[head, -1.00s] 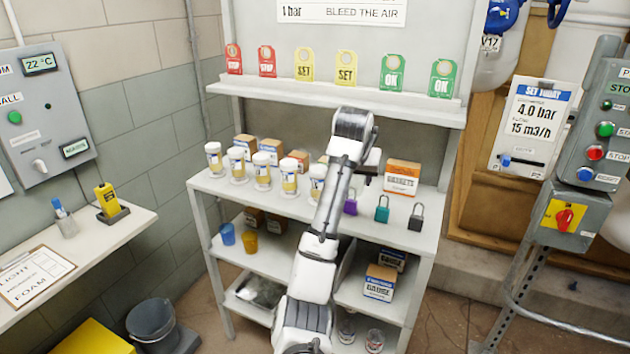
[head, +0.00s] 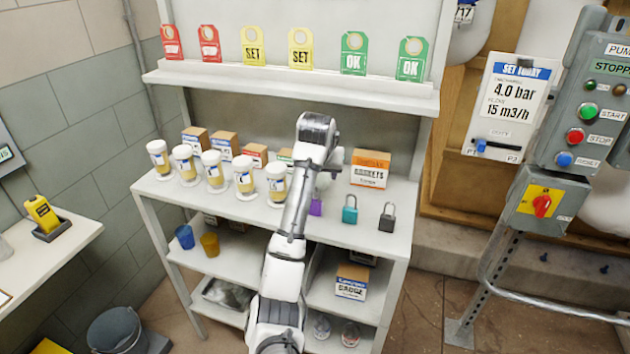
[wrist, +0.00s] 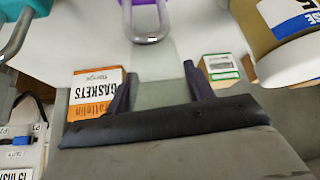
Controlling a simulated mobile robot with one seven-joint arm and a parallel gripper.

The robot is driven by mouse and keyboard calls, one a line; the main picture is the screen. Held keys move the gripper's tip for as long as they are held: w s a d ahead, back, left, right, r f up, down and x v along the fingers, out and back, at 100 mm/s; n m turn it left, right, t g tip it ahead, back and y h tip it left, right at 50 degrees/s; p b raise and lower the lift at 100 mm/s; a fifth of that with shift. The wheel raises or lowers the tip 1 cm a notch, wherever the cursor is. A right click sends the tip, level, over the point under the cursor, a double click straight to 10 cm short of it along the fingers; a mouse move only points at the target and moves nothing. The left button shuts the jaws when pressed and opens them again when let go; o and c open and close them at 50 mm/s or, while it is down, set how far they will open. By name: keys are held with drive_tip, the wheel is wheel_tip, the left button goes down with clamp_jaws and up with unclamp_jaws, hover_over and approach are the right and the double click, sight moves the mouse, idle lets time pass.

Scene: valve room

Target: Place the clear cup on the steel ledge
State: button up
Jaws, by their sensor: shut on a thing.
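My gripper (head: 326,180) is over the main shelf, largely hidden behind my own arm in the head view. In the wrist view its two dark fingers (wrist: 157,88) stand apart with a faint, see-through clear cup (wrist: 157,82) between them. The cup's outline is hard to make out, and I cannot pick it out in the head view. A pale ledge (head: 290,88) runs above the main shelf and carries red, yellow and green tags; I cannot tell for certain that it is the steel ledge.
The main shelf (head: 345,240) holds several white-lidded sample jars (head: 213,170), a gaskets box (head: 370,168), and purple, teal (head: 350,210) and black (head: 387,218) padlocks. Blue (head: 184,236) and amber (head: 209,244) cups stand on the shelf below. A control post (head: 545,200) stands at the right.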

drive_tip(key=shift+f+p, duration=0.5)
drive_tip(key=shift+f, duration=1.55)
drive_tip(key=shift+f, duration=0.1)
drive_tip(key=o, duration=1)
drive_tip(key=shift+c, duration=0.2)
drive_tip(key=v, duration=1.2)
